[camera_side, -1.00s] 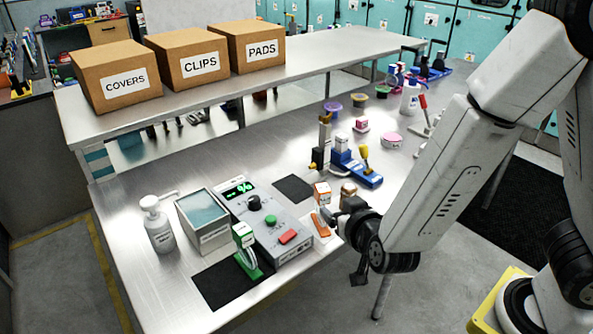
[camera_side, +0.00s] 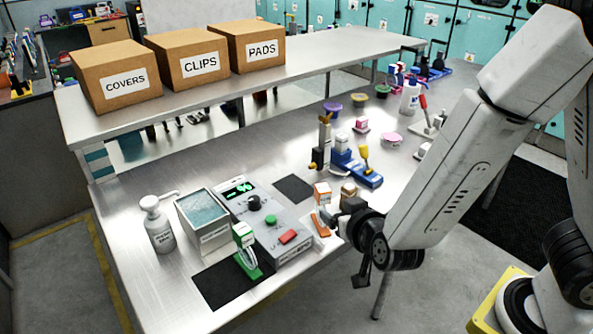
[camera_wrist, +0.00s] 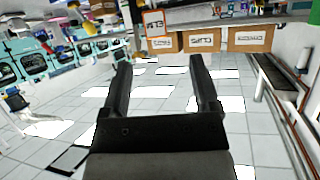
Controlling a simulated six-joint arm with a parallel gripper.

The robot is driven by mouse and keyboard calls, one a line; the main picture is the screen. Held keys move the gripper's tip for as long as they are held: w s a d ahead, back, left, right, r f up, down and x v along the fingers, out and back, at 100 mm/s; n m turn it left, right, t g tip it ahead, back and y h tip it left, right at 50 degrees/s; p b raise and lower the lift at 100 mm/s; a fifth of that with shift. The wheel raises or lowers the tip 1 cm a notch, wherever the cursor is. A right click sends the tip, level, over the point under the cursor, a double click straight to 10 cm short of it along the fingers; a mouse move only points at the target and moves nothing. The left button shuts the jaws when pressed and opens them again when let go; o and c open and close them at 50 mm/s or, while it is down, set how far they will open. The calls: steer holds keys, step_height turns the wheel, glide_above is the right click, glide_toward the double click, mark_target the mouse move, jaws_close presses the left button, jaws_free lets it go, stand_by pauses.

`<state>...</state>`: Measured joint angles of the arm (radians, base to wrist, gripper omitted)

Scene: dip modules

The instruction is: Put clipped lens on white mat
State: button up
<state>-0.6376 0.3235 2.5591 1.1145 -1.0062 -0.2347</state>
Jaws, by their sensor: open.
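A round clear lens (camera_side: 247,257) stands upright at a green stand with a white-and-green block (camera_side: 243,235), on the front black mat, in the side view. I cannot make out its clip clearly. An orange stand (camera_side: 320,225) with a white-and-orange block (camera_side: 322,193) is on a small white mat (camera_side: 326,241), right of the grey control box. My gripper (camera_side: 347,215) is just right of the orange stand, partly hidden by my wrist. In the wrist view my gripper (camera_wrist: 161,72) is open, with nothing between its fingers.
The grey control box (camera_side: 268,223) with knob and buttons lies between the two stands. A liquid tank (camera_side: 203,220) and a pump bottle (camera_side: 159,225) are left of it. A blue fixture (camera_side: 358,172) stands behind. The front black mat (camera_side: 215,287) has bare room.

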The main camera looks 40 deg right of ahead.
steer(key=s+d+f+n+g+y, duration=0.1)
steer(key=s+d+n+g+y, duration=0.3)
steer(key=d+g, duration=0.5)
steer(key=shift+s+f+g, duration=0.3)
steer(key=shift+s+f, duration=0.1)
steer(key=shift+s, duration=0.85)
stand_by(0.4)
